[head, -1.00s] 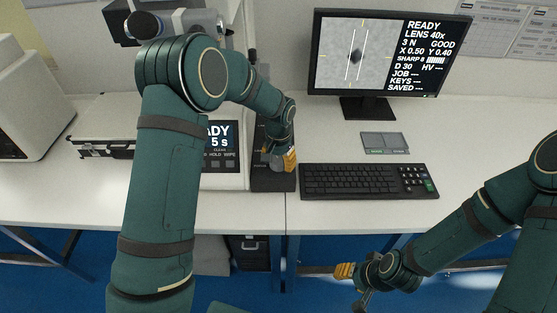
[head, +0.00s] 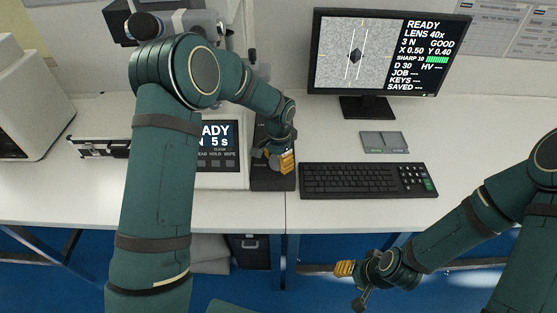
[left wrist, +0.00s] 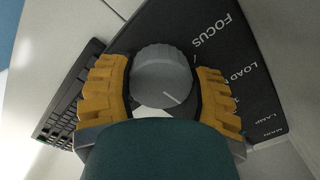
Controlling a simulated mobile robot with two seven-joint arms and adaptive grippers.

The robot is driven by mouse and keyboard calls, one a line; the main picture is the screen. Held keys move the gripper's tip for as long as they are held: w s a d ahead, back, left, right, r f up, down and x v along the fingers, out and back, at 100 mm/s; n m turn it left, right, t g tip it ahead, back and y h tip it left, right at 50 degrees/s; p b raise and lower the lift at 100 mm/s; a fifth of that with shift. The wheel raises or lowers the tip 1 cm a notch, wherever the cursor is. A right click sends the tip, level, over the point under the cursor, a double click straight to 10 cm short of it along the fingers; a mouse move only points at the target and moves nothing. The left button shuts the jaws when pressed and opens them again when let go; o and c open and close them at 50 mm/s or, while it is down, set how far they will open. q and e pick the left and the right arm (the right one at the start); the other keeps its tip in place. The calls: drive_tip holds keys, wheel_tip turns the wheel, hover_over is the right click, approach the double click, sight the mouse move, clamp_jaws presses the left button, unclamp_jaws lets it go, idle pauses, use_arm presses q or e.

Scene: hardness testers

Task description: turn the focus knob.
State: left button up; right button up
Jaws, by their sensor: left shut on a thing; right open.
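The focus knob (left wrist: 163,78) is a round grey knob with a white index line, on a black panel (left wrist: 215,40) lettered FOCUS in the left wrist view. My left gripper (left wrist: 163,88) has its yellow fingers on either side of the knob and is shut on it. The monitor (head: 390,52) shows a sharp dark diamond mark and SHARP 10 with a green bar. My right gripper (head: 350,280) is open and empty in front of the table.
A black keyboard (head: 362,180) lies just right of the panel, with a small grey pad (head: 384,142) behind it. An open case (head: 98,147) lies at the left. The white table (head: 470,125) is clear at the right.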

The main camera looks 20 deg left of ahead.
use_arm(q)
drive_tip(key=shift+w+r, duration=0.1)
drive_tip(key=o, duration=1.2)
